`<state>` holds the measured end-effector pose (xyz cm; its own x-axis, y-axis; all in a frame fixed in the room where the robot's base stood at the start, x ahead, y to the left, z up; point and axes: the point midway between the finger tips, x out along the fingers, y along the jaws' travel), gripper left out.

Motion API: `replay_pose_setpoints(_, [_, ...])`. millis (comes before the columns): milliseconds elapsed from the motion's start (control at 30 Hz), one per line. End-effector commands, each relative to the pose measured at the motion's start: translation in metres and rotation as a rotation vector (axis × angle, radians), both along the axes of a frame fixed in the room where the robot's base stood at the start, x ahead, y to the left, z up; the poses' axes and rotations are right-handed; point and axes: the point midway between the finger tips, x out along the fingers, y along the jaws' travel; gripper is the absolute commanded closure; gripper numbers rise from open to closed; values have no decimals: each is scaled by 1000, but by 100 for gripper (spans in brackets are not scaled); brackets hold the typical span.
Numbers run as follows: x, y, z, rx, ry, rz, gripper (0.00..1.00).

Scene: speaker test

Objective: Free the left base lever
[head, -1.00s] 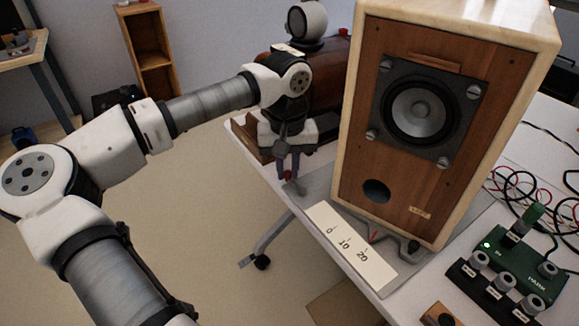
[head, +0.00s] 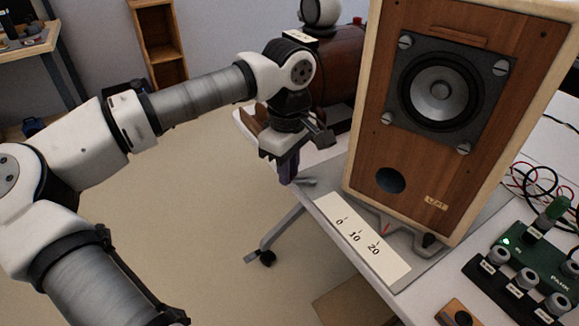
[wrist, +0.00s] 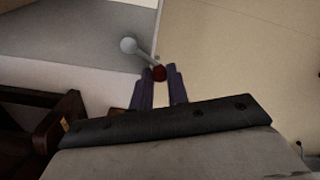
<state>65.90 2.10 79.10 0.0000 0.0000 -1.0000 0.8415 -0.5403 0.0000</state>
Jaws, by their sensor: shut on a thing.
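The speaker (head: 365,160), a pale cabinet with a wooden front, stands on a grey base on the white table. The left base lever (head: 306,182) is a short grey bar at the base's left edge, partly hidden by my gripper. My gripper (head: 287,182) points down beside the table edge.
A scale card (head: 362,241) marked 0, 10, 20 lies in front of the speaker, with a red pointer (head: 387,230) near it. A green control box (head: 535,255) and cables are further right. Open floor lies left.

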Motion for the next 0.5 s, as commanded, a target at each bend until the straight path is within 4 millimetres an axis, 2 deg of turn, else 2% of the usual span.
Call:
replay_pose_setpoints(200, [-5,0,0,1,-2,117,100])
replay_pose_setpoints(500, [-9,-1,0,0,0,190,100])
